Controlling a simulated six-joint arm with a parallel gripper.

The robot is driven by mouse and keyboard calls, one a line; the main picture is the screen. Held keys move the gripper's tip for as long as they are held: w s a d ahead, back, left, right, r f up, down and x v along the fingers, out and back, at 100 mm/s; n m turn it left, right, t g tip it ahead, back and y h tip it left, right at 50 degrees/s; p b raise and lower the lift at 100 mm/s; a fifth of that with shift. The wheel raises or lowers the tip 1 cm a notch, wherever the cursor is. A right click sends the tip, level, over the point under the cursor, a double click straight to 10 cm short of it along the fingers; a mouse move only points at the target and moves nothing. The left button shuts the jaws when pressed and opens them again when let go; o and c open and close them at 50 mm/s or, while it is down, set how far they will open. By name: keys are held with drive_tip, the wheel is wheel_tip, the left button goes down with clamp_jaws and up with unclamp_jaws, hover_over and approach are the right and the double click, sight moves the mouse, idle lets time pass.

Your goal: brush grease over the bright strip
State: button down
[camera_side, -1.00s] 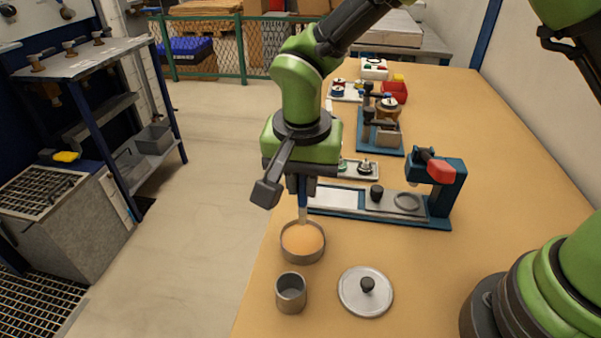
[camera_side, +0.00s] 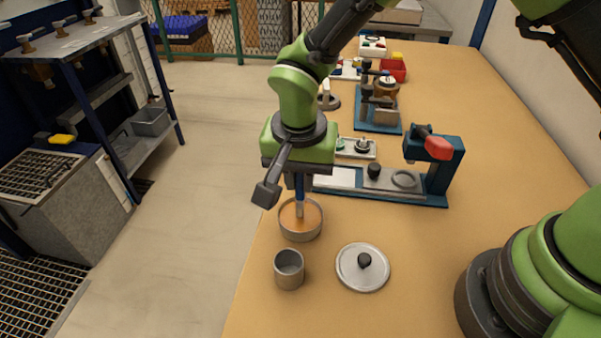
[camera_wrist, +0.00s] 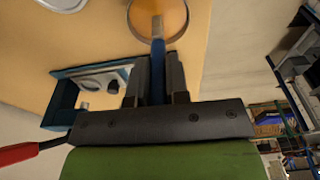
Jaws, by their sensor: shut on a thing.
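My gripper (camera_side: 299,182) is shut on a brush (camera_side: 299,208) with a blue handle, held upright. It also shows in the wrist view, where the blue handle (camera_wrist: 158,62) stands between the fingers. The brush's lower end is inside a round metal pot (camera_side: 301,236) of orange-tan grease (camera_side: 312,214); its tip is hard to make out. A bright, pale strip (camera_side: 337,177) lies on the blue-based fixture (camera_side: 430,199), behind and to the right of the pot. My gripper partly covers the fixture's left end.
A grey metal cup (camera_side: 289,270) and a round lid (camera_side: 362,267) with a black knob stand in front of the pot. The fixture carries a blue post with a red handle (camera_side: 438,148). A small tray (camera_side: 357,148) and another blue fixture (camera_side: 378,112) stand behind.

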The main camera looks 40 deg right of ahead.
drive_tip(key=shift+f, duration=0.6)
idle(1.4)
drive_tip(key=shift+r, duration=0.1)
drive_tip(key=shift+r, duration=3.45)
